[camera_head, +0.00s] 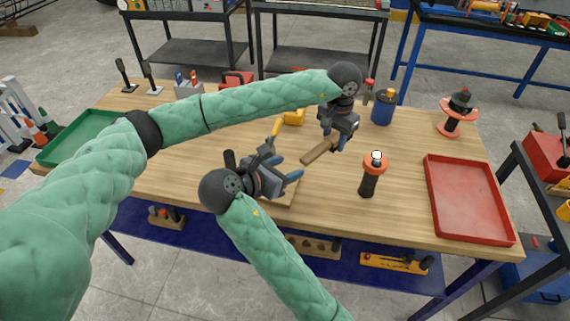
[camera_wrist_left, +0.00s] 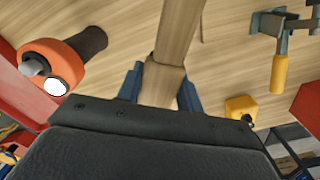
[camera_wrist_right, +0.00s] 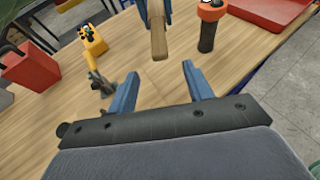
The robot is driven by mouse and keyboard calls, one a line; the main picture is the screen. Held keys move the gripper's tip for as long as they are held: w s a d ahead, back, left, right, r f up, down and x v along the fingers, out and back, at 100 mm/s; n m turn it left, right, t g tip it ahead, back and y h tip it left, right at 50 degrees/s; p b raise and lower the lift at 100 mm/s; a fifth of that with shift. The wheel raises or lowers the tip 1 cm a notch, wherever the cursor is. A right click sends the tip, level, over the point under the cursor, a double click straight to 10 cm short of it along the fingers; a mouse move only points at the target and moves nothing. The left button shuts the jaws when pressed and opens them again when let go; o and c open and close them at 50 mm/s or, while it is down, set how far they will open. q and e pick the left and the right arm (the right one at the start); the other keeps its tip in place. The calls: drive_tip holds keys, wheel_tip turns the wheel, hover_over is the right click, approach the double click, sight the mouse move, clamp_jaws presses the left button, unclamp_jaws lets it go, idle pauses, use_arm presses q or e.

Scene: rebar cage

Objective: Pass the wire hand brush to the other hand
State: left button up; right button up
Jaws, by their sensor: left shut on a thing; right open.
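The wire hand brush (camera_head: 318,152) shows as a wooden handle pointing down-left from my left gripper (camera_head: 340,144). My left gripper is shut on it above the table; in the left wrist view the wood (camera_wrist_left: 178,35) runs between the blue fingers (camera_wrist_left: 160,92). No bristles can be made out. My right gripper (camera_head: 289,168) is open and empty, just left of and below the handle's free end in the head view. In the right wrist view the handle (camera_wrist_right: 158,32) is ahead of my open fingers (camera_wrist_right: 160,86), apart from them.
An orange-collared black tool (camera_head: 369,180) stands upright right of the handle. A red tray (camera_head: 435,215) lies at the table's right and a green tray (camera_head: 58,150) at its left. A clamp-like tool and a yellow block (camera_head: 293,117) are behind my right gripper. The table's front-right strip is clear.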

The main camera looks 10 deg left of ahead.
sight(313, 155)
drive_tip(key=x, duration=1.2)
drive_tip(key=shift+w+d+r, duration=0.1)
drive_tip(key=shift+w+r, duration=0.2)
drive_tip(key=shift+r, duration=0.05)
drive_tip(key=shift+c, duration=0.2)
clamp_jaws()
use_arm(q)
drive_tip(key=o, duration=1.1)
drive_tip(key=shift+o, duration=0.2)
